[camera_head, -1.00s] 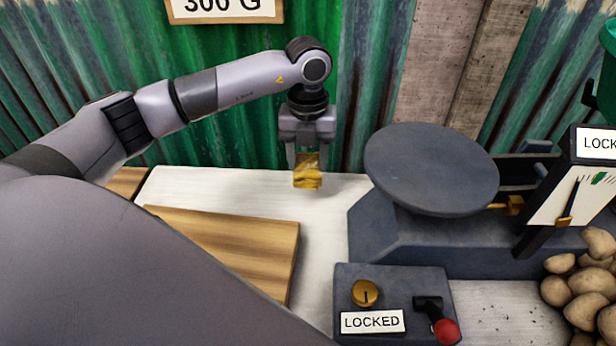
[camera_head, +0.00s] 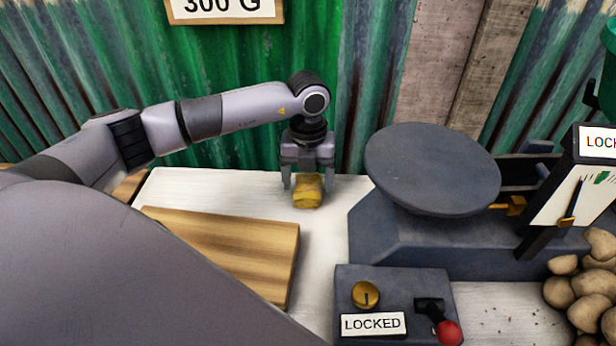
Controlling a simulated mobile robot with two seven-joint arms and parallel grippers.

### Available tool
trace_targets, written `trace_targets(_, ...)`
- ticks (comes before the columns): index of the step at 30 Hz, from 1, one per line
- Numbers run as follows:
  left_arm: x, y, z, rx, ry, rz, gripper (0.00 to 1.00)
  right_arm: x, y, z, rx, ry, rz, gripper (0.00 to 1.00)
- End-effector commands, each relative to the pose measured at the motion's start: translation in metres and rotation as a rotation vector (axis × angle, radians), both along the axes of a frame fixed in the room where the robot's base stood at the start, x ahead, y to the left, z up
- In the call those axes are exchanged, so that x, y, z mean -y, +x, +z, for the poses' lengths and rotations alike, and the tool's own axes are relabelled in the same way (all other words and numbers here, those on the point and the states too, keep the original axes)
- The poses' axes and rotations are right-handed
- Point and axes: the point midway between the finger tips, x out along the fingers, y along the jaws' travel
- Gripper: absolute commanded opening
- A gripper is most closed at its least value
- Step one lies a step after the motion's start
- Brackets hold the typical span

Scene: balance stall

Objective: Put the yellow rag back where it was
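The yellow rag (camera_head: 308,191) is a small folded bundle on the white tabletop, near the back edge, between the wooden board and the scale. My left gripper (camera_head: 308,184) points down right over the rag. Its fingers stand apart, one on each side of the rag, with a slight gap showing. It looks open. The rag's back side is partly hidden by the gripper. My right gripper is not in view.
A wooden board (camera_head: 232,246) lies left of the rag. The grey scale with its round pan (camera_head: 432,168) stands to the right. In front is a control box with a "LOCKED" label (camera_head: 373,324) and a red-knobbed lever (camera_head: 448,332). Potatoes (camera_head: 588,282) lie at the far right.

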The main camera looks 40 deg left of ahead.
Motion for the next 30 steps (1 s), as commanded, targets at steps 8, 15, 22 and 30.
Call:
trace_targets(8, 0.0, 0.0, 0.003, 0.0, 0.0, 0.0, 0.78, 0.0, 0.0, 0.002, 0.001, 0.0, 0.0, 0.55)
trace_targets(15, 0.0, 0.001, 0.037, 0.006, -0.001, 0.001, 0.78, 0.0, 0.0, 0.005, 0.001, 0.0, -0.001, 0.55)
trace_targets(22, 0.0, 0.001, 0.087, 0.005, 0.0, 0.0, 0.78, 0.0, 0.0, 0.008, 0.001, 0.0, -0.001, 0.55)
trace_targets(30, 0.0, 0.0, 0.121, 0.001, 0.0, 0.0, 0.78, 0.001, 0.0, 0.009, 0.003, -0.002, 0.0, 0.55)
